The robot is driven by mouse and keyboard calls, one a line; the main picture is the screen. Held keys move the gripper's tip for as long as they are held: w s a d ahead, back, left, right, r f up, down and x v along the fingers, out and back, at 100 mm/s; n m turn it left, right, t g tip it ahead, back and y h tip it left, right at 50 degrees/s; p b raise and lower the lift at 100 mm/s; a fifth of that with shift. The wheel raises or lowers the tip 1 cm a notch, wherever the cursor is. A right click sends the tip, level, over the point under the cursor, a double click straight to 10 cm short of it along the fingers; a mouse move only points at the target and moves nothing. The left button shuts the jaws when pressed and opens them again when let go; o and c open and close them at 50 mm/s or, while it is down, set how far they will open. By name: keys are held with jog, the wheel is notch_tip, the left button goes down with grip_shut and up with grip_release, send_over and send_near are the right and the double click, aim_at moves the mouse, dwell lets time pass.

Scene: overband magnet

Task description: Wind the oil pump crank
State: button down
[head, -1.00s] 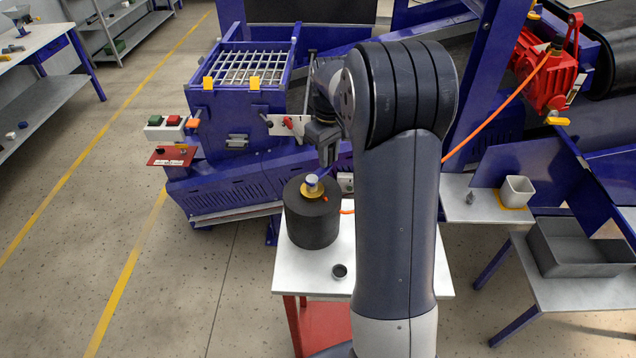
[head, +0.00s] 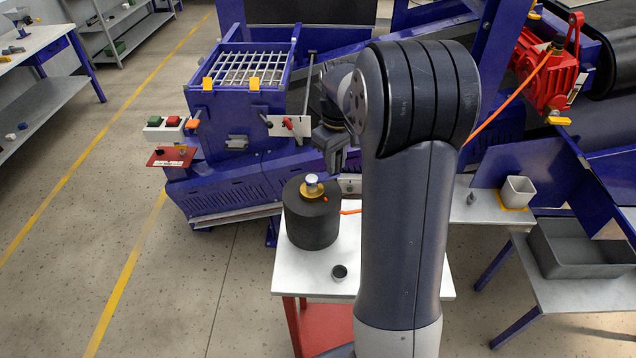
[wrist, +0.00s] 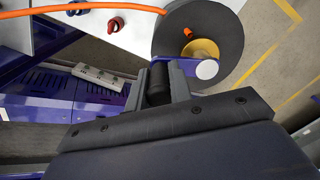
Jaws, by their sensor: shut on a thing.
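The oil pump is a black drum (head: 313,222) standing on a white-topped table. A brass collar (head: 312,190) and a pale metal cap (head: 312,180) sit on top of it. In the wrist view the drum (wrist: 226,22), brass collar (wrist: 200,50) and cap (wrist: 207,69) show at the upper right. My gripper (head: 336,160) is above and behind the drum's right side. In the wrist view my gripper (wrist: 160,84) is shut on a dark upright grip, seemingly the crank handle (wrist: 158,88), beside the cap.
A small dark cup (head: 339,272) stands on the white-topped table (head: 400,285). An orange hose (head: 350,211) leaves the drum on the right. The blue machine (head: 240,120) rises behind, with a red-handled white panel (head: 288,125). A grey tray (head: 580,250) is at right.

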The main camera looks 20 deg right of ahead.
jog(key=shift+s+a, duration=0.2)
jog(key=shift+s, duration=0.55)
jog(key=shift+s, duration=0.15)
jog(key=c, duration=1.5)
grip_release()
jog(key=shift+a, duration=0.15)
jog(key=o, duration=0.4)
jog(key=shift+r+p, duration=0.8)
jog(key=shift+r, duration=2.25)
